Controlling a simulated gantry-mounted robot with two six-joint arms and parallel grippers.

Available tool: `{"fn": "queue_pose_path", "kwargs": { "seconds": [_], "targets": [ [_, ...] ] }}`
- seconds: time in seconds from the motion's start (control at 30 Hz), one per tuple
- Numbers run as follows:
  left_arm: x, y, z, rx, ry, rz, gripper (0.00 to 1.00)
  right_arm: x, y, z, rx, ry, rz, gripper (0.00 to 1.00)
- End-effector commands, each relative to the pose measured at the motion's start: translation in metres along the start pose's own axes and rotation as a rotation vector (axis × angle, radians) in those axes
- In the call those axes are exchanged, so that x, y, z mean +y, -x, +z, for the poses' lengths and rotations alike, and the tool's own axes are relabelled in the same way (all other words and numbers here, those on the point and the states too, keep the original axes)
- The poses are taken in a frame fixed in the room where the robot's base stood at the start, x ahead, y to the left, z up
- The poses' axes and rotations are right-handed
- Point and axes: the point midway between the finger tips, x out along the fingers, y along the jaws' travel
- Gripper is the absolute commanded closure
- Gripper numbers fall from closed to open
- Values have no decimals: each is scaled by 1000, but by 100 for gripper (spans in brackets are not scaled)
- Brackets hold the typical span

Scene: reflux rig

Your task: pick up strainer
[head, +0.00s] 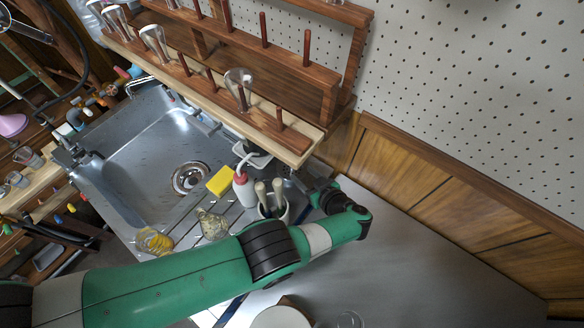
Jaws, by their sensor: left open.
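A round metal piece (190,179) with a dark centre sits at the bottom of the sink (135,130); it looks like a drain strainer, but I cannot tell whether it lifts out. No other strainer is clear to me. My left arm crosses the lower part of the head view. Its gripper (297,180) is at the sink's right end, beyond the cup and the bottle, well right of the drain. It is open; its fingertips are small and partly hidden. My right gripper is not in view.
A yellow sponge (220,181), a white bottle with a red collar (243,188) and a cup of brushes (273,208) crowd the sink's right edge. A wooden peg rack (240,60) overhangs behind. The grey worktop (440,260) at right is mostly clear.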

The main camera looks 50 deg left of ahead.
Motion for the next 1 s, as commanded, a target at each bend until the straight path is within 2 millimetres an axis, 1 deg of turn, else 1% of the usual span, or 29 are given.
{"fn": "queue_pose_path", "kwargs": {
  "seconds": [0.07,0.17,0.3,0.4,0.5,0.67,0.7,0.87,0.9,1.0],
  "targets": [
    [0,-4,0,0,1,0,41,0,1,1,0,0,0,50],
    [0,-20,2,1,2,-1,41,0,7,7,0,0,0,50],
    [0,-48,4,0,3,-2,41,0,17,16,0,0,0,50],
    [0,-60,2,1,2,1,41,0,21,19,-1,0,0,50],
    [0,-63,0,1,1,2,41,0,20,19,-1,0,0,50],
    [1,-62,-1,1,1,2,41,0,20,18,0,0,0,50],
    [1,-62,-1,1,1,2,48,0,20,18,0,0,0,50],
    [1,-62,-1,1,1,2,77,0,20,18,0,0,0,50],
    [1,-62,-1,1,1,2,84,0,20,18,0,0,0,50],
    [0,-62,-1,1,1,2,100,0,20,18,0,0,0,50]
  ]
}}
